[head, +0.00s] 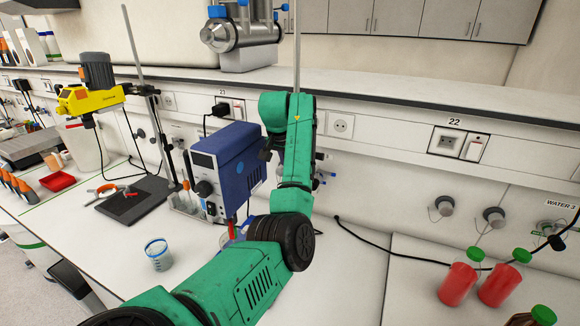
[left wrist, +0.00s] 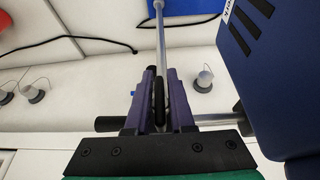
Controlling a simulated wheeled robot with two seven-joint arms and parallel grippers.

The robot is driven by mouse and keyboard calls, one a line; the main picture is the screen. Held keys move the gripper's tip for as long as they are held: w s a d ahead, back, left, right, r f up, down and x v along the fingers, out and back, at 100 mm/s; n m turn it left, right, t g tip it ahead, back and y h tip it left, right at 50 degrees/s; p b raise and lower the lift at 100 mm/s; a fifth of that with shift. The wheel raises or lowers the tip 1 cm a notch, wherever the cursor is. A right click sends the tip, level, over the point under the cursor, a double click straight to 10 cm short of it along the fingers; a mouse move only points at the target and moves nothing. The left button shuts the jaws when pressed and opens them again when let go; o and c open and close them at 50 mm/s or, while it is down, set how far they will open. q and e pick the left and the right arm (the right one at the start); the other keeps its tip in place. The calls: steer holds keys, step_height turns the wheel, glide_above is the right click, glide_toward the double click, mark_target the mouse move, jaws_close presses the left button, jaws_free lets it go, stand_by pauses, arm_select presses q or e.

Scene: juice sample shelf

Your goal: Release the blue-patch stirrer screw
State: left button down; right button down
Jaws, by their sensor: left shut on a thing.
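In the left wrist view my left gripper (left wrist: 160,100) has its two purple fingers closed on a dark, narrow screw head (left wrist: 159,98). A grey metal rod (left wrist: 161,45) runs up from just beyond the fingertips, and a dark clamp bar (left wrist: 108,124) crosses behind the fingers. A blue patch (left wrist: 190,8) shows at the top edge. In the head view my left arm reaches up beside the blue stirrer housing (head: 228,165) and hides the screw and most of the gripper. A stand rod (head: 297,45) rises behind the arm. My right gripper is not in view.
The blue housing (left wrist: 262,70) is close on the right of my gripper in the wrist view. A small beaker (head: 158,254) stands on the bench at left. Red bottles (head: 458,284) stand at lower right. A yellow stirrer (head: 92,98) is at far left. A black cable (head: 375,245) crosses the bench.

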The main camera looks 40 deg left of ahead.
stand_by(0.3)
arm_select(q)
steer(key=c, duration=0.8)
jaws_free()
steer(key=b+v, duration=0.1)
steer(key=v, duration=1.3)
steer(key=shift+r+b, duration=0.25)
steer(key=shift+b, duration=0.1)
steer(key=shift+s+d, duration=0.1)
steer(key=shift+s, duration=0.05)
